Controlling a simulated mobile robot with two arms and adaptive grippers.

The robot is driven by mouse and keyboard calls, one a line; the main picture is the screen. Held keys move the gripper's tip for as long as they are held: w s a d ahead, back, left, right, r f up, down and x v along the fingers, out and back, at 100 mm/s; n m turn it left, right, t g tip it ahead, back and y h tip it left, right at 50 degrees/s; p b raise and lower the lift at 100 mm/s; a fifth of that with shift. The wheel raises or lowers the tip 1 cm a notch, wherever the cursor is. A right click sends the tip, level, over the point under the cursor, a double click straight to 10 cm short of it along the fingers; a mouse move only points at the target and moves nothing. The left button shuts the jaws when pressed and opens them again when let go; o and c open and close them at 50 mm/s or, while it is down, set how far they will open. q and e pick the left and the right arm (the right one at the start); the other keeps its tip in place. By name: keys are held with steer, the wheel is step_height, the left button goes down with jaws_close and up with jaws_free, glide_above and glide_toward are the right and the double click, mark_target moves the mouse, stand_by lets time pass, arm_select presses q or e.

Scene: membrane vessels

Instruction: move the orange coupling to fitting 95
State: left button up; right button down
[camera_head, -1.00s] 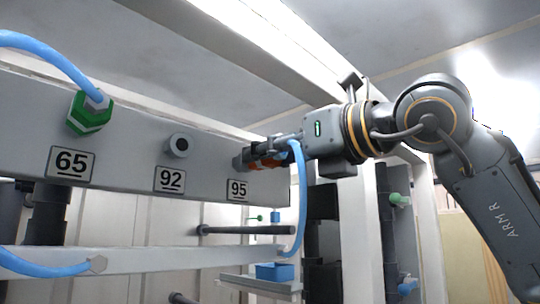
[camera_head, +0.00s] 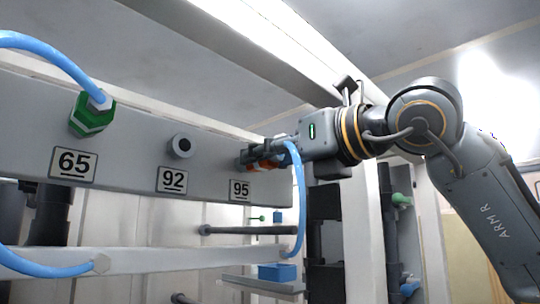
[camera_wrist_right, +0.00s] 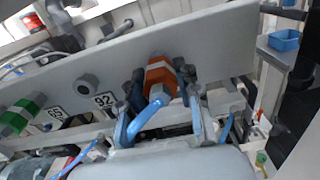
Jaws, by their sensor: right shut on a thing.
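My right gripper (camera_head: 270,154) reaches in from the right to the grey beam at the fitting above label 95 (camera_head: 240,190). It is shut on the orange coupling (camera_wrist_right: 160,76), whose blue hose (camera_head: 299,200) hangs down from it. In the right wrist view my gripper (camera_wrist_right: 163,92) has a finger on each side of the orange coupling, which sits against the beam face. The coupling covers fitting 95, so I cannot tell how far it is seated. In the head view the fingers mostly hide the coupling. My left gripper is not in view.
A bare fitting (camera_head: 181,146) sits above label 92 (camera_head: 172,180). A green coupling (camera_head: 92,114) with a blue hose is on the fitting above label 65 (camera_head: 74,165). A blue bin (camera_head: 277,272) stands on a small shelf below. A lower rail (camera_head: 190,257) runs under the beam.

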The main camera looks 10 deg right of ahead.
steer(key=c, duration=0.8)
jaws_free()
steer(key=shift+c, duration=0.2)
steer(key=v, duration=1.1)
steer(key=shift+s+d, duration=0.25)
steer(key=shift+s, duration=0.1)
